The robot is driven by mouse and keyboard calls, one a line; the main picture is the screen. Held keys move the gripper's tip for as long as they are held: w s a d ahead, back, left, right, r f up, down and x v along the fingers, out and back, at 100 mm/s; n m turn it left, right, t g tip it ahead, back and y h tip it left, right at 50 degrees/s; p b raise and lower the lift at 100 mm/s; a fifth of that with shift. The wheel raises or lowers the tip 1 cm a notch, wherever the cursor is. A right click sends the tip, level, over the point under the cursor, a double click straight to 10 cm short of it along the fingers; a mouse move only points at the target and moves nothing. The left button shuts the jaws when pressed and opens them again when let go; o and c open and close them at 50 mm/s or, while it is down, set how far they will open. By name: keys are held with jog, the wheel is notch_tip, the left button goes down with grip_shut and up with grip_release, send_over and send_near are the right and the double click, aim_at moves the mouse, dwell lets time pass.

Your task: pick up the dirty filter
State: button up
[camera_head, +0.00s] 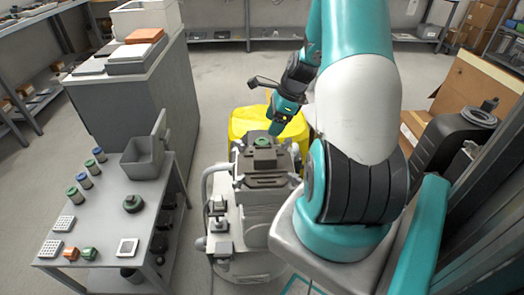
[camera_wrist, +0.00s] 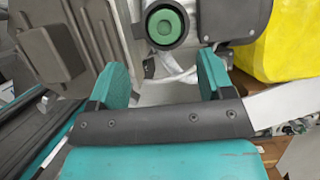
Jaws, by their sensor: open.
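A round green piece with a dark centre (camera_head: 262,142) sits on top of the grey compressor (camera_head: 262,182); it may be the dirty filter, but dirt cannot be made out. In the wrist view this green piece (camera_wrist: 166,24) sits in a round dark-rimmed seat, beyond the fingertips near the top edge. My gripper (camera_head: 278,128) is above and behind the compressor top. In the wrist view its two teal fingers (camera_wrist: 163,75) are apart with nothing between them, and do not touch the green piece.
A grey side table (camera_head: 105,225) at left holds several small cylinders with blue or green tops (camera_head: 86,181), a grey bin (camera_head: 143,159) and a dark round part with green (camera_head: 132,203). A yellow cover (camera_head: 243,120) lies behind the compressor. Open floor lies beyond.

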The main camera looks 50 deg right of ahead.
aim_at(262, 141)
jog(key=x, duration=0.7)
jog(key=shift+w+d+f, duration=0.15)
jog(key=shift+w, duration=0.15)
jog(key=c, duration=1)
